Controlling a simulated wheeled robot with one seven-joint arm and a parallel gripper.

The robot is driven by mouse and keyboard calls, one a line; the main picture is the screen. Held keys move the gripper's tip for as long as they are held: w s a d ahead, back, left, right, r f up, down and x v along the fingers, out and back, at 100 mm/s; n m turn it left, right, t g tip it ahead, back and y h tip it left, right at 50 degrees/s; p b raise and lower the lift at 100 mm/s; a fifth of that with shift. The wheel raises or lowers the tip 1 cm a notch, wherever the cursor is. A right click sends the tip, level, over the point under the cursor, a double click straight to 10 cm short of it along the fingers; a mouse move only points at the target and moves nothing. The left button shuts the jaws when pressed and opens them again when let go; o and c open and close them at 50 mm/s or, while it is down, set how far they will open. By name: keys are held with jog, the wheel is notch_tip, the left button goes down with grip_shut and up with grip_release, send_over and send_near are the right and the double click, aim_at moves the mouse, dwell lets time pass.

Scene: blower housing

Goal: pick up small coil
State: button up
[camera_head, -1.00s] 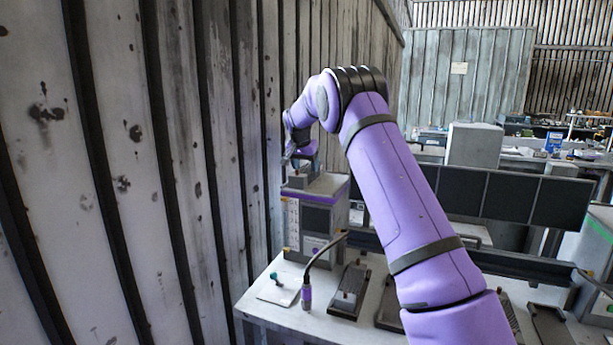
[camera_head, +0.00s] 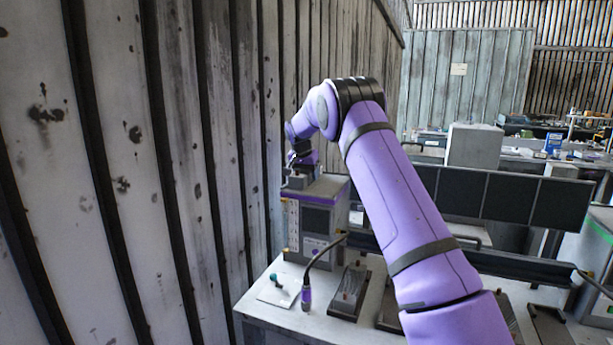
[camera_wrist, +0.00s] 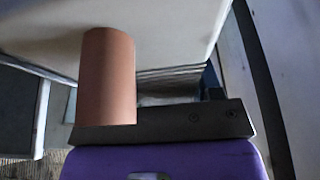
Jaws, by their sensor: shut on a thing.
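The small coil (camera_wrist: 107,78) is a plain copper-brown cylinder at left of centre in the wrist view. It stands out beyond the dark bar (camera_wrist: 170,122) of my gripper, with its near end at the bar. My gripper (camera_head: 298,168) is shut on the coil. In the camera_head view it is at the top of a grey cabinet, low over a small grey block (camera_head: 297,183). The coil cannot be made out there, and the fingertips are too small to see clearly.
The grey cabinet (camera_head: 318,217) with a purple band stands close to the plank wall (camera_head: 180,150). The white table (camera_head: 265,318) in front holds a bent-neck device (camera_head: 307,290) and dark trays (camera_head: 348,292). Dark panels (camera_head: 510,195) stand at right.

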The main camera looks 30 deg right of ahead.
notch_tip(320, 180, up, 3)
jog(key=shift+r, duration=0.15)
jog(key=shift+s+r, duration=0.1)
jog(key=shift+s, duration=0.15)
jog(key=s, duration=0.5)
jog(key=s+r, duration=0.1)
jog(key=s, duration=0.9)
jog(key=shift+a+r, duration=0.25)
jog(key=shift+a, duration=0.1)
jog(key=shift+s+r, duration=0.25)
jog(key=shift+r, duration=0.1)
notch_tip(320, 180, up, 3)
jog(key=shift+r, duration=0.1)
